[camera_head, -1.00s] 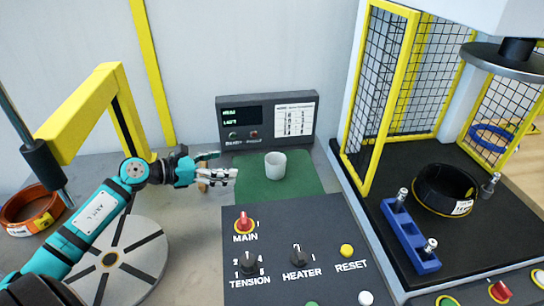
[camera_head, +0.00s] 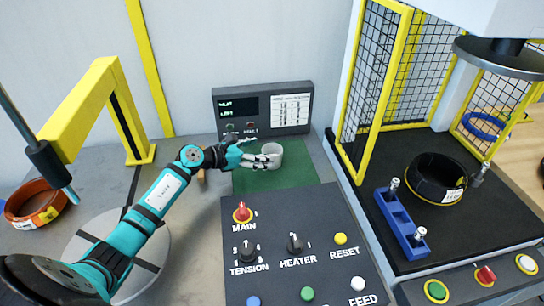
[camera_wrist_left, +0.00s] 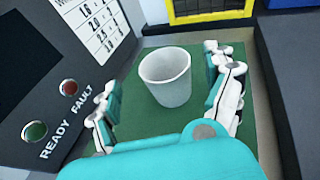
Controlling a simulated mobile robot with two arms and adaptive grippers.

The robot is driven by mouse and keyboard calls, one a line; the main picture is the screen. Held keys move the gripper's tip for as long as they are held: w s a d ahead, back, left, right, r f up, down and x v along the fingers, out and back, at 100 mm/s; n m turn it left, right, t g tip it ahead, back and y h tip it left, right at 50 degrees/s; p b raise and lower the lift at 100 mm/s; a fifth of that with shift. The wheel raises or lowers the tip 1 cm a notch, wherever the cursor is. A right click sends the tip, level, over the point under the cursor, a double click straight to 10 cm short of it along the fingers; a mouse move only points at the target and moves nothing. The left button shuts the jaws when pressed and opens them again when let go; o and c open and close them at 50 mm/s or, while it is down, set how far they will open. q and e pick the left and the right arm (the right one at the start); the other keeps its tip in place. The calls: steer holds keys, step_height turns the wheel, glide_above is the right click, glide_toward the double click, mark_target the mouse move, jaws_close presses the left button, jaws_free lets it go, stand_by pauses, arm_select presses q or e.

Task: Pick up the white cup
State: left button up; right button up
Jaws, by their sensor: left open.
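The white cup (camera_head: 272,155) stands upright on the green mat (camera_head: 305,172) in the head view, in front of the display box. It also shows in the left wrist view (camera_wrist_left: 166,82), empty and open at the top. My left gripper (camera_head: 270,161) reaches in from the left and is at the cup's near left side. In the left wrist view its open fingers (camera_wrist_left: 168,95) stand on either side of the cup, with gaps visible. The cup rests on the mat. My right gripper is not in view.
The display box (camera_head: 262,108) stands right behind the mat. A black control panel (camera_head: 285,225) with knobs and buttons lies in front. A yellow fenced cell (camera_head: 375,90) with a black coil (camera_head: 437,178) and blue block (camera_head: 402,225) is at right. An orange coil (camera_head: 36,203) lies at left.

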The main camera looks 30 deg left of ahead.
mark_target(280, 149)
arm_select(q)
steer(key=x, duration=0.2)
steer(key=p+x, duration=0.1)
steer(key=x, duration=0.1)
steer(key=shift+w+d, duration=0.1)
steer(key=shift+d, duration=0.3)
steer(key=shift+c, duration=0.3)
steer(key=c, duration=1.1)
